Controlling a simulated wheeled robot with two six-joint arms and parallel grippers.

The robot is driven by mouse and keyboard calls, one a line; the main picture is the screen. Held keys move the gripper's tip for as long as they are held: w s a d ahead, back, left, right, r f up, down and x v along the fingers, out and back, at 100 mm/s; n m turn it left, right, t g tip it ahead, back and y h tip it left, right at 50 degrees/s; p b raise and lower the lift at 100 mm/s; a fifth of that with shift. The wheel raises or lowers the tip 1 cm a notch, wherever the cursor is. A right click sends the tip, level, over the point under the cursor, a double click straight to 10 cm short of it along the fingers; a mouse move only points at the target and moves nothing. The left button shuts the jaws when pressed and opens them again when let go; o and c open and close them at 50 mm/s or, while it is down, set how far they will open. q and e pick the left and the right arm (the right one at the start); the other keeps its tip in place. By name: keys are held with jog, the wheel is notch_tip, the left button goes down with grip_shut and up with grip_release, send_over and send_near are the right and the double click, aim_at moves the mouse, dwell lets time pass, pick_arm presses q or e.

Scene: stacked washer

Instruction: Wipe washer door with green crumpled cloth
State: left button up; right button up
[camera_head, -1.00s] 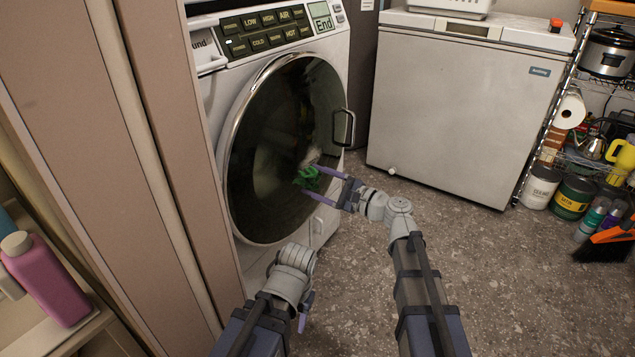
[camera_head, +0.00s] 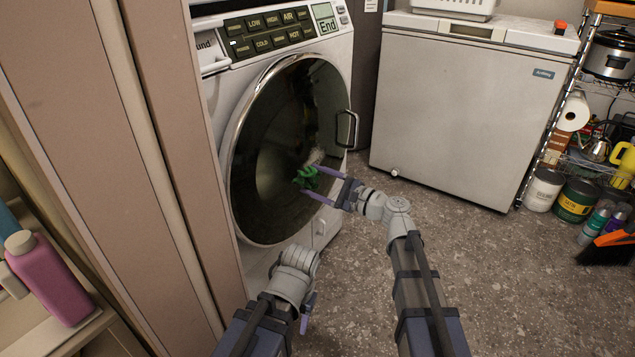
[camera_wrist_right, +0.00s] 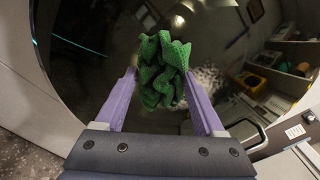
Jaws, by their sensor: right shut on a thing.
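The washer door (camera_head: 268,130) is round, dark and glossy with a chrome rim, and it is closed. Its handle (camera_head: 347,130) is on the right side. My right gripper (camera_head: 312,181) is shut on the green crumpled cloth (camera_head: 306,178), at the lower right part of the door glass. In the right wrist view the cloth (camera_wrist_right: 163,70) sits between the purple fingers, in front of the dark glass. I cannot tell whether it touches the glass. A pale whitish patch (camera_head: 315,158) shows on the glass just above the cloth. My left arm is low in front of the washer, its fingers mostly hidden.
A white chest freezer (camera_head: 465,105) stands behind at the right. A pink bottle (camera_head: 48,278) stands on a shelf at the left.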

aim_at(317, 162)
jog(key=shift+w+a, duration=0.2)
jog(key=shift+a, duration=0.2)
jog(key=shift+w, duration=0.1)
jog(key=shift+w+d, duration=0.6)
jog(key=shift+w, duration=0.2)
jog(key=shift+w+d, duration=0.6)
jog(key=shift+w, duration=0.15)
jog(key=shift+w+d, duration=0.75)
jog(key=shift+w, duration=0.4)
jog(key=shift+w+d, duration=0.7)
jog(key=shift+w, duration=0.45)
jog(key=shift+w+d, duration=0.75)
jog(key=shift+w, duration=0.4)
jog(key=shift+a, duration=0.1)
jog(key=shift+s+a, duration=0.55)
jog(key=shift+s, duration=0.35)
jog(key=shift+s+a, duration=0.55)
jog(key=shift+s, duration=0.35)
jog(key=shift+s, duration=0.1)
